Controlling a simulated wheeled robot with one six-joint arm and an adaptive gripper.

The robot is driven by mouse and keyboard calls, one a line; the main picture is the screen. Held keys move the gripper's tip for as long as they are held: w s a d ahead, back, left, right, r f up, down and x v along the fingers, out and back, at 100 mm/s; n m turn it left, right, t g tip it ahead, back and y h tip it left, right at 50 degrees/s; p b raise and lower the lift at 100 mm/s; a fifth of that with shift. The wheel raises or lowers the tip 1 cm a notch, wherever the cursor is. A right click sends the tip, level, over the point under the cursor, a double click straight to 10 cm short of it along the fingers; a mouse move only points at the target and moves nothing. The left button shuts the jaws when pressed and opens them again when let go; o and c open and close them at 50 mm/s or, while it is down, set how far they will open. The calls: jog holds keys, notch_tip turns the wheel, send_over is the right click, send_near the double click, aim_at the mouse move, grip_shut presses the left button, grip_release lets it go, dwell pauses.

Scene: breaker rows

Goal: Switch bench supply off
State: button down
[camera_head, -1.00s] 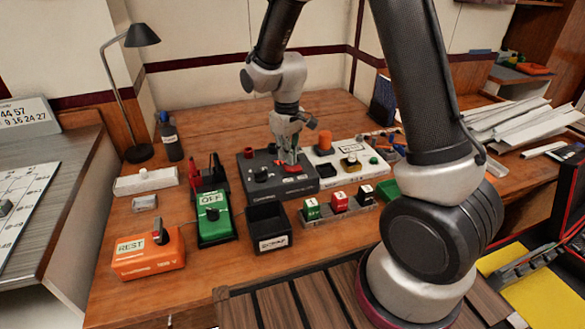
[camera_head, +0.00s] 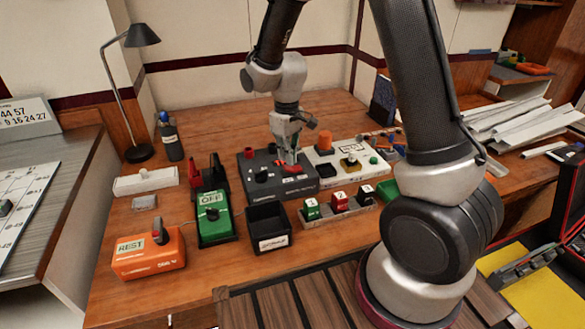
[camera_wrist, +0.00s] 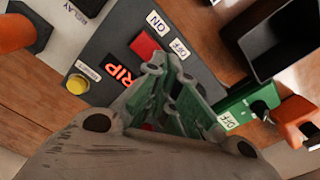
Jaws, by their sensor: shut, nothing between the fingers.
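A dark grey unit (camera_head: 262,184) stands on the wooden bench, and I cannot read its name label. A lit red-orange sign reading "RIP", partly cut off (camera_wrist: 121,75), and a yellow button (camera_wrist: 76,84) are on the same face. My gripper (camera_head: 291,157) is shut and empty, its fingertips over the rocker; the wrist view shows them (camera_wrist: 165,65) beside it. Contact and the rocker's tilt are unclear.
A white unit (camera_head: 332,182) adjoins on the right. A black bin (camera_head: 268,226) and a rack of coloured blocks (camera_head: 338,213) stand in front. A green box marked OFF (camera_head: 213,225) and an orange box marked REST (camera_head: 150,262) are at left.

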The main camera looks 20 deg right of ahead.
aim_at(288, 168)
jog(key=shift+f, duration=1.35)
dwell(0.5)
jog(key=shift+r, duration=3.55)
